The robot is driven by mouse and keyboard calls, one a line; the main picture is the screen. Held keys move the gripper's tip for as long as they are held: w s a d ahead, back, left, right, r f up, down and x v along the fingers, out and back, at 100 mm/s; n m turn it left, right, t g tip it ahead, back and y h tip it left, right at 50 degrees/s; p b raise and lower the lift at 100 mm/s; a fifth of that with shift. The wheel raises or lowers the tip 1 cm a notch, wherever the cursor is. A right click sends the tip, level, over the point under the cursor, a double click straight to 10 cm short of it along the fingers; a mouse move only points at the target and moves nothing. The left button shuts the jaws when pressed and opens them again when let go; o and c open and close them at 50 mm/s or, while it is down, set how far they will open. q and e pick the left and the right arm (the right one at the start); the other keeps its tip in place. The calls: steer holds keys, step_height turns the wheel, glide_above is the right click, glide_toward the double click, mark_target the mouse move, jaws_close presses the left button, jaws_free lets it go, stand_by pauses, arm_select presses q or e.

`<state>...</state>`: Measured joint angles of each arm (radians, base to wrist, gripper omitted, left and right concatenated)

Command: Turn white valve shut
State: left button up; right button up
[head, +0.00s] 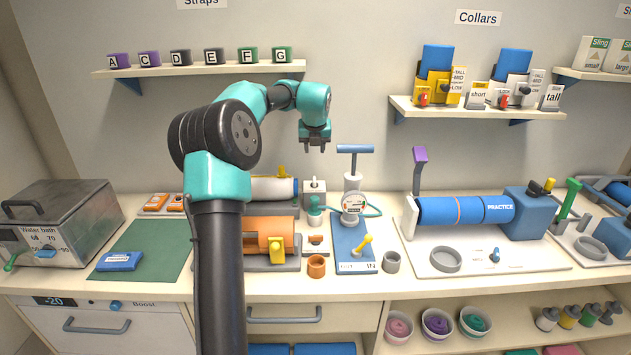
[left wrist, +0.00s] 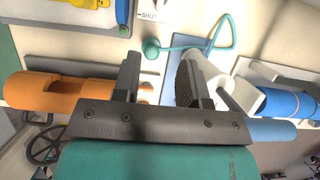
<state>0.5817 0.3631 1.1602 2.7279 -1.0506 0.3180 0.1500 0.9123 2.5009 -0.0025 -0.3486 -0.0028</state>
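A small white block (head: 314,187) with a grey knob on top stands at the back of the counter, left of the pump; I take it for the white valve, but cannot be sure. In the left wrist view a white plate marked SHUT (left wrist: 150,14) is partly cut off at the top edge. A teal bulb (head: 315,212) with a teal hose sits in front of the block; it also shows in the left wrist view (left wrist: 152,48). My left gripper (head: 315,148) points down above the white block, apart from it, open and empty. My right gripper is not in view.
The pump (head: 352,205) with its tall blue handle (head: 355,149) stands close right of my left gripper. An orange cylinder (head: 265,232) lies front left. A shelf (head: 200,69) with lettered straps hangs behind. A blue practice cylinder (head: 465,211) is at right.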

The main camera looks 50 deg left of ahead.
mark_target(314, 180)
arm_select(q)
steer(key=x, duration=1.7)
steer(key=shift+a+f, duration=0.15)
jaws_close()
